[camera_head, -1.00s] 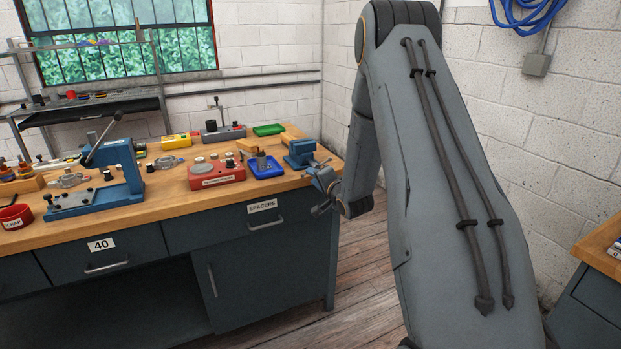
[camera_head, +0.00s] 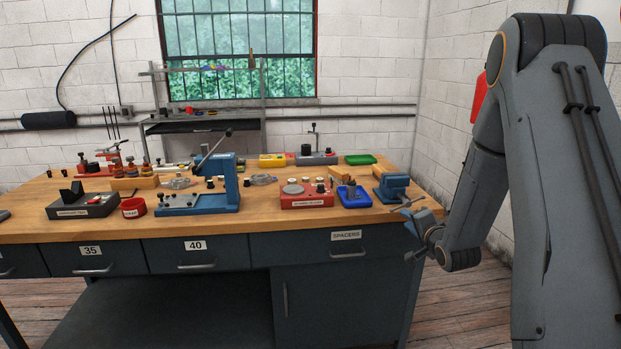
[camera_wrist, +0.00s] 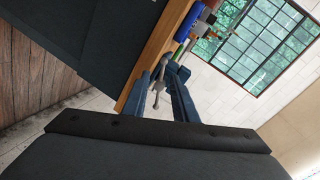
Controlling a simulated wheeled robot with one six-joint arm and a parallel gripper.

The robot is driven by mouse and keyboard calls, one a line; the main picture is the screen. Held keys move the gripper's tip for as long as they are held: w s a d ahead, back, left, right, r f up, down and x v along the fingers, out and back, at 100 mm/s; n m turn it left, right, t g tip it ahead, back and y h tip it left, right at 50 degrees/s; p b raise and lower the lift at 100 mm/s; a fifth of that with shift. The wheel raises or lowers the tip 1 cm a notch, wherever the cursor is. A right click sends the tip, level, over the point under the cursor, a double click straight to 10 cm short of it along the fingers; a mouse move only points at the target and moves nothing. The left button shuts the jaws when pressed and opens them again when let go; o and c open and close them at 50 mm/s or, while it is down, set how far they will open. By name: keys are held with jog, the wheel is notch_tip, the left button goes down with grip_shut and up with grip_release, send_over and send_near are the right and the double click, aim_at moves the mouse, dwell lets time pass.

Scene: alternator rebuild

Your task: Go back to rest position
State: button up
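My gripper (camera_head: 416,240) is at the right front corner of the workbench (camera_head: 290,222), just in front of the blue vise (camera_head: 391,186). In the wrist view, the two dark blue fingers of my gripper (camera_wrist: 163,78) stand apart, and nothing is seen held. A grey bar with a round knob (camera_wrist: 157,88) shows between them; I cannot tell if they touch it. My arm rises on the right side of the head view, bent down toward the gripper.
The bench holds a blue press (camera_head: 205,190), a red tester (camera_head: 306,196), a blue tray (camera_head: 353,197), a green tray (camera_head: 360,159) and a red scrap cup (camera_head: 133,208). Drawers line its front. Bare floor (camera_head: 465,300) lies right of the bench.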

jog(key=s+a+n+g, duration=0.4)
jog(key=s+a+g, duration=0.1)
jog(key=s, duration=0.7)
jog(key=s+a+n+g, duration=0.4)
jog(key=s+a, duration=0.3)
jog(key=s, duration=0.5)
jog(key=s+a+n+g, duration=0.5)
jog(key=s+a, duration=0.1)
jog(key=s, duration=0.6)
jog(key=shift+s+a+r+g, duration=0.15)
jog(key=shift+s+r+g, duration=0.05)
jog(key=shift+g, duration=0.1)
